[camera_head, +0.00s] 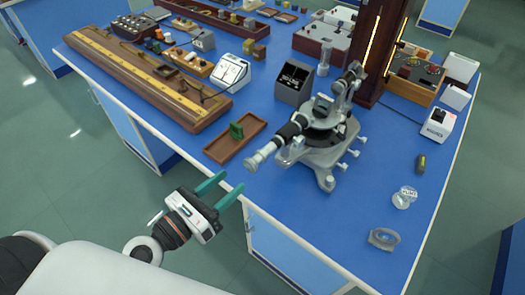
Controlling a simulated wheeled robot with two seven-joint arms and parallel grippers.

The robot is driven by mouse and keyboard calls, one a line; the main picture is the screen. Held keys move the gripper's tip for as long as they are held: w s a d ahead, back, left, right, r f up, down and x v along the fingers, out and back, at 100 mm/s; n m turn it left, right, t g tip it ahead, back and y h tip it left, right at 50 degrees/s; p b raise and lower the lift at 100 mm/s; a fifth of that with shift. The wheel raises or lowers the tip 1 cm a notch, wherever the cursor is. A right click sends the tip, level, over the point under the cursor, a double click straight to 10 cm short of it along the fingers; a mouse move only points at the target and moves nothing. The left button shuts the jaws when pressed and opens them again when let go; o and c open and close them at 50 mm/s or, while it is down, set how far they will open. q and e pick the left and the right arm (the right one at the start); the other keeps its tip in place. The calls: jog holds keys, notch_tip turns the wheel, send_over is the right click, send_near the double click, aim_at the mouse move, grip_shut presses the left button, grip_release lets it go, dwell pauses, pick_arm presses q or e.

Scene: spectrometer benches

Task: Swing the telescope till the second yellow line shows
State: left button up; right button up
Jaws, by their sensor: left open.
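The spectrometer (322,139) stands on the blue bench, a grey metal base with a round table and screws at its right side. Its telescope (277,142) is a black and silver tube pointing toward the lower left, with its eyepiece end near the bench's front edge. A second tube (347,84) rises at the back right of the instrument. No yellow line can be made out in this view. My left gripper (227,188) has teal fingers, is open and empty, and is just off the front edge, below and left of the eyepiece, apart from it. My right gripper is not in view.
A wooden tray (235,141) with a green block lies left of the telescope. A long wooden rail (146,76) fills the left. A dark box (293,83) stands behind. A glass cup (404,197) and grey ring (383,239) lie right. The bench's front right is mostly clear.

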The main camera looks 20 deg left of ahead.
aim_at(263, 154)
pick_arm(q)
jog(key=p+x, duration=0.5)
jog(key=x, duration=0.5)
jog(key=shift+w+d+r, duration=0.1)
jog(key=shift+w, duration=0.3)
jog(key=shift+w+d, duration=0.25)
jog(key=shift+w, duration=0.25)
grip_shut()
